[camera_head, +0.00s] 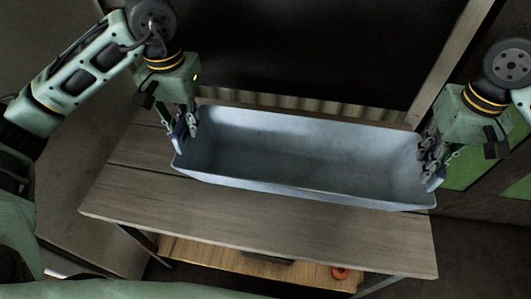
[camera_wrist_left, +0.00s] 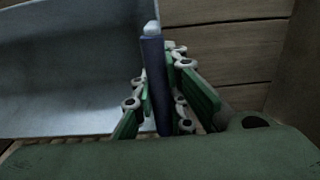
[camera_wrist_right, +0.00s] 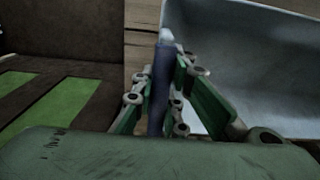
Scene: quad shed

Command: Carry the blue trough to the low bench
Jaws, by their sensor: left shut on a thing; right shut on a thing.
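The blue trough (camera_head: 300,150) is a long, empty, pale blue metal box, over the wooden bench (camera_head: 250,225) in the head view. I cannot tell whether it touches the bench top. My left gripper (camera_head: 184,135) is shut on the trough's left end wall, and my right gripper (camera_head: 432,172) is shut on its right end wall. In the left wrist view the fingers (camera_wrist_left: 160,90) close around a dark blue handle or rim, with the trough (camera_wrist_left: 70,80) to the left. In the right wrist view the fingers (camera_wrist_right: 165,90) do the same, with the trough (camera_wrist_right: 250,60) to the right.
A lower shelf (camera_head: 215,255) under the bench holds a small orange-red ring (camera_head: 340,272) and a dark object. A dark panel (camera_head: 310,50) with a wooden frame stands behind the bench. A strip of bench in front of the trough is bare. Green panels stand at right.

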